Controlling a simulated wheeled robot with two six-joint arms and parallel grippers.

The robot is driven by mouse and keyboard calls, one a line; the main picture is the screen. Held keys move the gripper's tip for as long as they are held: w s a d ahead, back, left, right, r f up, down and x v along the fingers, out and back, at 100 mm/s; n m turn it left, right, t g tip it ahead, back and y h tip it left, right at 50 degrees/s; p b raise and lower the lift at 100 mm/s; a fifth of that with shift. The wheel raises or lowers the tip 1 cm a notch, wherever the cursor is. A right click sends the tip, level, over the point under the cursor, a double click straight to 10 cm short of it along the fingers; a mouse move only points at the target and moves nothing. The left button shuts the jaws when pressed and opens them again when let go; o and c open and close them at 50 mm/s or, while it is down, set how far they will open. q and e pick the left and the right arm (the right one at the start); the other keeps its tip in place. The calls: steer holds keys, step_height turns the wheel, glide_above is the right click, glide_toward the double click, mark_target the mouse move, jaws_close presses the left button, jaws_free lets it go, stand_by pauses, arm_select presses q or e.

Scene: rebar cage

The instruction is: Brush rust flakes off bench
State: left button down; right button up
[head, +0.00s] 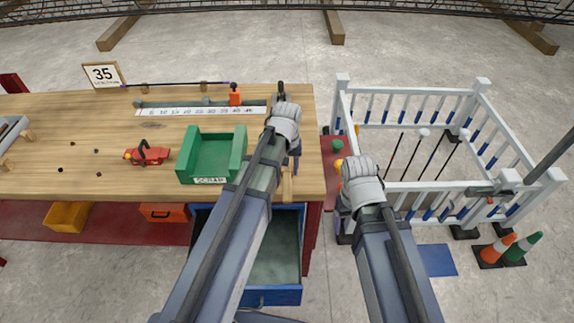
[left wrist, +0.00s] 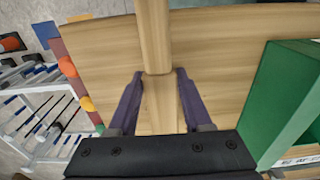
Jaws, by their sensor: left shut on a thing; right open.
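My left gripper (head: 291,165) is over the right end of the wooden bench (head: 80,184). In the left wrist view its purple fingers (left wrist: 158,76) are shut on a wooden handle (left wrist: 154,35), likely the brush. Part of this handle (head: 287,187) shows below the gripper in the head view; its bristles are not visible. Small dark spots, perhaps rust flakes (head: 72,144), lie on the left part of the bench. A green tray marked SCRAP (head: 241,158) stands left of my left gripper. My right gripper (head: 344,208) is open, off the bench's right edge; its fingers are mostly hidden.
A red clamp-like tool (head: 147,154) lies left of the tray. A long ruler (head: 190,111) and a thin rod (head: 170,84) lie at the back. A blue drawer (head: 272,295) stands open below the front edge. A white railing (head: 410,186) stands at the right.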

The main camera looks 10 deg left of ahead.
arm_select(q)
steer(key=shift+a, duration=0.1)
steer(key=shift+s+a+f, duration=0.1)
steer(key=shift+s+a, duration=0.1)
steer(key=shift+a, duration=0.6)
steer(key=shift+w+a, duration=0.3)
steer(key=shift+w, duration=0.5)
steer(key=shift+w+a, duration=0.25)
steer(key=shift+w, duration=0.85)
steer(key=shift+w+a, duration=0.2)
steer(key=shift+w, duration=0.7)
steer(key=shift+w+a, duration=0.2)
steer(key=shift+w, duration=0.65)
